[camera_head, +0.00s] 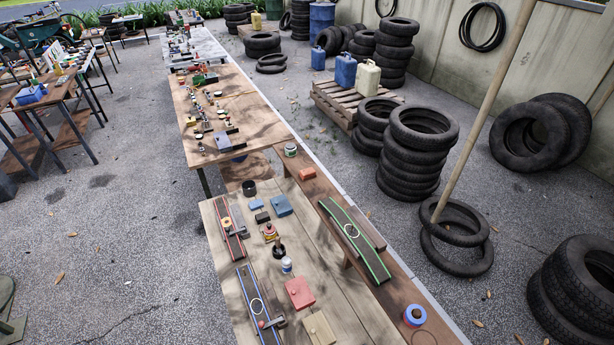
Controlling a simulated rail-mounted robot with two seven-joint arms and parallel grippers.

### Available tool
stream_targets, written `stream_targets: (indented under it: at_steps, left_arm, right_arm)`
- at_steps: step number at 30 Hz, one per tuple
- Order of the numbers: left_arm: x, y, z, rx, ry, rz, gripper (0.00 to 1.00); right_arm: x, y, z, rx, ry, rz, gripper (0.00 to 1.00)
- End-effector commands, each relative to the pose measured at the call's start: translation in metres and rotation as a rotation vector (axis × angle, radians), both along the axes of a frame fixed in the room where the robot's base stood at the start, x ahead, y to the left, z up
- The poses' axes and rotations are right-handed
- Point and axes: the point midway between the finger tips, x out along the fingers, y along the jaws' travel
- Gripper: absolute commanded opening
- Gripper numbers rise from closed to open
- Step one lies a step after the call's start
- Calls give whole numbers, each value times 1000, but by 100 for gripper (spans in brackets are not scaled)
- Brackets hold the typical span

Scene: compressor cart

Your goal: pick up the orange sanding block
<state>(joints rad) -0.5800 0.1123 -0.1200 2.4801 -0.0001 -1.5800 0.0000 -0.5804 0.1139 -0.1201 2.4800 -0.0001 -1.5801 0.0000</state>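A small orange-red block (307,174), which looks like the sanding block, lies on the narrow brown bench (408,294) along the right of the near table. It sits near the bench's far end, just in front of a small can (290,149). Nothing covers it. Neither of my grippers shows in this view.
The near wooden table (335,255) holds a red box (300,292), a tan box (319,329), a blue box (282,205) and several small items. A green-edged track (352,240) lies on the bench. Tyre stacks (415,150) stand to the right; paving at left is mostly open.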

Motion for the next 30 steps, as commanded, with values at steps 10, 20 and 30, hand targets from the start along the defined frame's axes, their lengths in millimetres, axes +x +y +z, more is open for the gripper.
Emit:
stream_targets:
  at_steps: [10, 20, 30]
  left_arm:
    - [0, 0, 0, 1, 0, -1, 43]
    - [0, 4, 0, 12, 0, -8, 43]
    - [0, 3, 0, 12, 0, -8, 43]
  right_arm:
    - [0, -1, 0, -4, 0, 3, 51]
    - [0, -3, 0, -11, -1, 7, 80]
    - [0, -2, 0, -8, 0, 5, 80]
